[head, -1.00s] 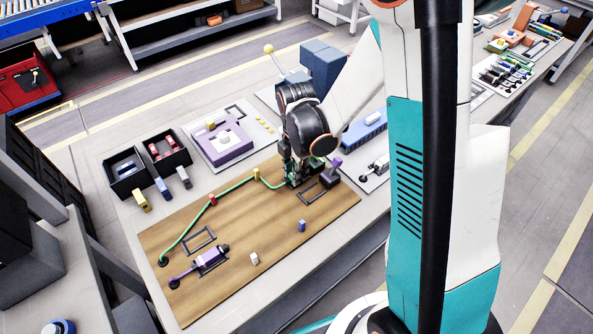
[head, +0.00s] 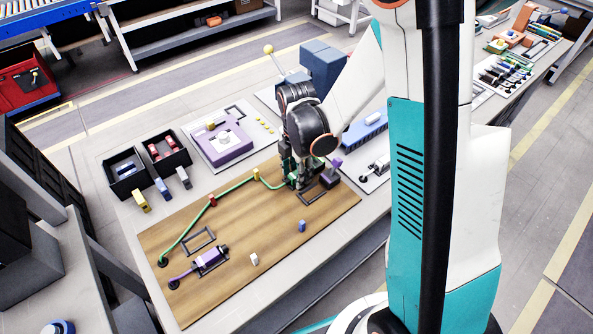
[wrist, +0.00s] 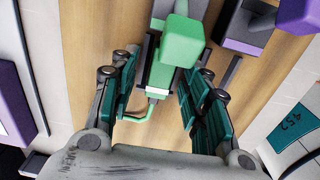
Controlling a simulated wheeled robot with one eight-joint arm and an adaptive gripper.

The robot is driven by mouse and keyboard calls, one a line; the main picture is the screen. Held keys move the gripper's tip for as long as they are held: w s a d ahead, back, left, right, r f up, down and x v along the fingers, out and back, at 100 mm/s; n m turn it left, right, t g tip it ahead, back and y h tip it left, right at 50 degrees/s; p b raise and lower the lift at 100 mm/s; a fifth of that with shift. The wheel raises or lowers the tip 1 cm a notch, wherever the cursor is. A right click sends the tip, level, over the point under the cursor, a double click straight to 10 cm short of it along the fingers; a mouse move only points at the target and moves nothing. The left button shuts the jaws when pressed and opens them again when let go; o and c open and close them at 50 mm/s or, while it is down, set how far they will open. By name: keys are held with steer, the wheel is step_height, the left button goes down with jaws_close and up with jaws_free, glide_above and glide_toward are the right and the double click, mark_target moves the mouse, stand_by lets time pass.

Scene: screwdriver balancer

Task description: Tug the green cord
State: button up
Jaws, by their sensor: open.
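The green cord (head: 228,188) runs across the wooden board in the head view, from a dark round end at the lower left through red and yellow clips to my gripper (head: 297,180). In the wrist view the cord (wrist: 137,117) bends and joins a green plug-like body (wrist: 160,78). My gripper (wrist: 158,88) is open, with its teal-padded fingers on both sides of this green body. Gaps show beside it, though contact lower down cannot be told. A larger green block (wrist: 181,40) stands at the body's far end. In the head view my gripper hides most of this end.
A purple connector (head: 209,258) with a cord lies on the board (head: 270,225). A blue block (head: 302,226) and a pale block (head: 254,259) stand at its front. A purple-topped part (head: 331,170) is close to my gripper's right.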

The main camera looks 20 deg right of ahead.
mark_target(296, 173)
step_height(296, 173, up, 12)
stand_by(0.6)
stand_by(0.5)
